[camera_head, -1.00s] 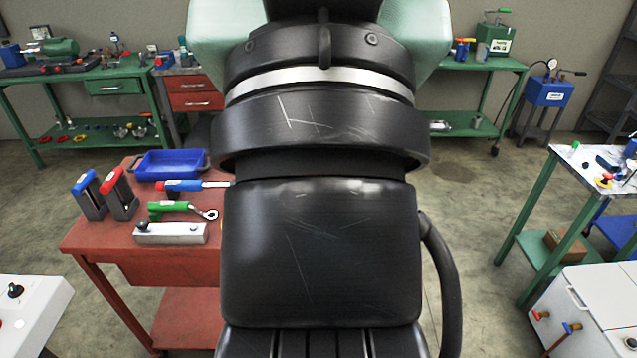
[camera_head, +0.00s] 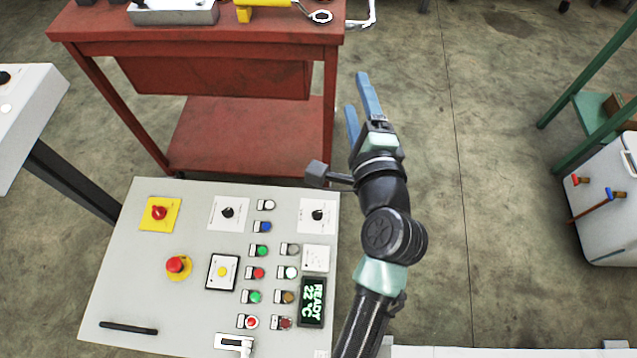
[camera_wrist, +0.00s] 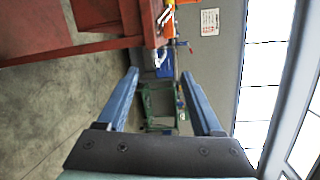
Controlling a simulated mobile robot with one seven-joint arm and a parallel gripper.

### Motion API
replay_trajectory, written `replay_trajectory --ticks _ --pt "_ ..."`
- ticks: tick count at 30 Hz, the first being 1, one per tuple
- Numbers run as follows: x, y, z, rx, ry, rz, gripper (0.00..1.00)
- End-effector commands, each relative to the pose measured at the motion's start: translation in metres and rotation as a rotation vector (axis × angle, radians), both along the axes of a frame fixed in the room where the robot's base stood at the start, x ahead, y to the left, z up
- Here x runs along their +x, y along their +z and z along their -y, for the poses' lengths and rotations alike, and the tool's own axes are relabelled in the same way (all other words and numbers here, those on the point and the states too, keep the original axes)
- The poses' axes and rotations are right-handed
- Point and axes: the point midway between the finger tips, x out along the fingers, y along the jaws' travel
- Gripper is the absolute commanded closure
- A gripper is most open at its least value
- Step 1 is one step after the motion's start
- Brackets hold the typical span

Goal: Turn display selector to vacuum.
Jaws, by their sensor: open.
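A light grey control panel (camera_head: 190,275) lies at the lower left of the head view. It has two black rotary knobs on white plates, a left knob (camera_head: 228,213) and a right knob (camera_head: 318,215). Their labels are too small to read, so I cannot tell which is the display selector. A dark display (camera_head: 312,301) below the right knob shows green text, "READY 22 °C". My gripper (camera_head: 356,95) is open and empty, with blue fingers, beyond the panel's upper right corner and apart from both knobs. In the wrist view its fingers (camera_wrist: 160,74) are spread with nothing between them.
The panel carries several coloured buttons, a red emergency button (camera_head: 177,265) and a red switch on yellow (camera_head: 158,212). A red workbench (camera_head: 190,35) with tools stands behind it. A white cabinet (camera_head: 610,215) is at right. Open floor lies right of my arm.

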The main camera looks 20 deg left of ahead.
Motion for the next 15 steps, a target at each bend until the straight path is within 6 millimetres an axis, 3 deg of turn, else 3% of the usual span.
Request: replay_trajectory --ticks 1,6,10,12,15 --pt "-0.010 -0.062 -0.001 0.109 0.002 -0.101 0.32" --pt "-0.052 -0.198 -0.001 0.491 -0.036 -0.406 0.32" --pt "-0.090 -0.280 0.001 0.750 -0.099 -0.602 0.32" --pt "-0.107 -0.311 0.003 0.862 -0.134 -0.681 0.32" --pt "-0.124 -0.340 0.005 0.975 -0.175 -0.755 0.32"
